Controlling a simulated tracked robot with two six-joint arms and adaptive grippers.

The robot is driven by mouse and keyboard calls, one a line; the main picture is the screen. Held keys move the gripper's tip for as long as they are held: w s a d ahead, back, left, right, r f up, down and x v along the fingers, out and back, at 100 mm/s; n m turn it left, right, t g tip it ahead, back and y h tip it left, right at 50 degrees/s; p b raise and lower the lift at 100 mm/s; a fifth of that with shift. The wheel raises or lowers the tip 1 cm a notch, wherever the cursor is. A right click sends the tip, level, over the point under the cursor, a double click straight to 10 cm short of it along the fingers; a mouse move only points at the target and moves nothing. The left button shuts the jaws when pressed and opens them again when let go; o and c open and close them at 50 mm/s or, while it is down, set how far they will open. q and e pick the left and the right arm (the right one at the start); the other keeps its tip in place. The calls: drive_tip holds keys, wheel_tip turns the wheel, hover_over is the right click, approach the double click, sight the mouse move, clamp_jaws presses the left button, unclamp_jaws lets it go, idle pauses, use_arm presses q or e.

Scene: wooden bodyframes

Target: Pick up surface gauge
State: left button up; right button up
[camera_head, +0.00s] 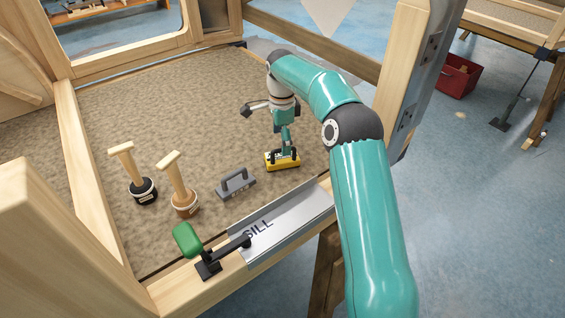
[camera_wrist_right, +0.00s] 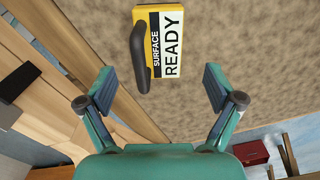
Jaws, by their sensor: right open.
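The surface gauge (camera_wrist_right: 170,45) is a yellow block with a black handle and a white label reading "SURFACE READY". In the right wrist view it lies on the carpeted floor at the top, beyond my fingertips. In the head view the yellow gauge (camera_head: 282,160) sits on the carpet near the sill, partly covered by my gripper. My right gripper (camera_wrist_right: 160,88) is open, with its fingers apart and nothing between them. In the head view the right gripper (camera_head: 283,149) is just above the gauge; I cannot tell whether it touches. My left gripper is not in view.
A grey handled block (camera_head: 236,184) sits left of the gauge. Two wooden-handled stamps, one black-based (camera_head: 143,190) and one brown-based (camera_head: 184,204), stand further left. A green-handled clamp (camera_head: 188,240) is by the metal sill plate (camera_head: 290,222). Wooden posts frame the carpet; its back is clear.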

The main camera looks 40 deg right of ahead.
drive_tip(key=shift+f+b, duration=0.65)
drive_tip(key=shift+f, duration=2.65)
drive_tip(key=shift+c, duration=0.4)
drive_tip(key=c, duration=1.4)
